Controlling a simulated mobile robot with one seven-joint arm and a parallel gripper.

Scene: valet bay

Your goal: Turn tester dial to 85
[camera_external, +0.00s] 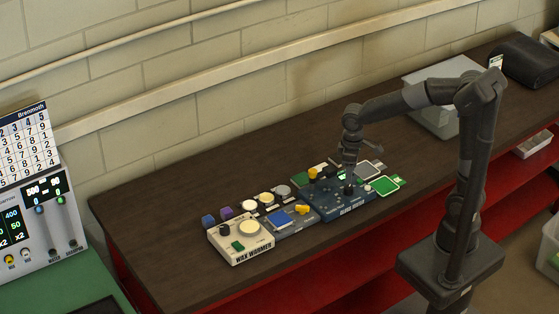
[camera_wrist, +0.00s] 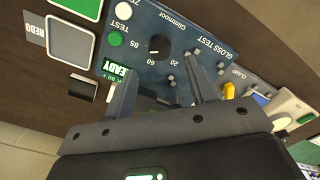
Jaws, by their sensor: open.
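The gloss tester (camera_external: 337,204) is a dark blue box on the bench, and its panel fills the upper middle of the wrist view (camera_wrist: 207,42). Its black dial (camera_wrist: 160,44) has a white mark that points roughly at 60. The numbers 20, 60 and 85 are printed around it, with 85 on the left in the wrist view. The dial also shows in the external view (camera_external: 349,190). My gripper (camera_wrist: 161,68) is open, its two fingers apart with nothing between them. It is above the tester (camera_external: 348,176), close to the dial. I cannot tell whether it touches the dial.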

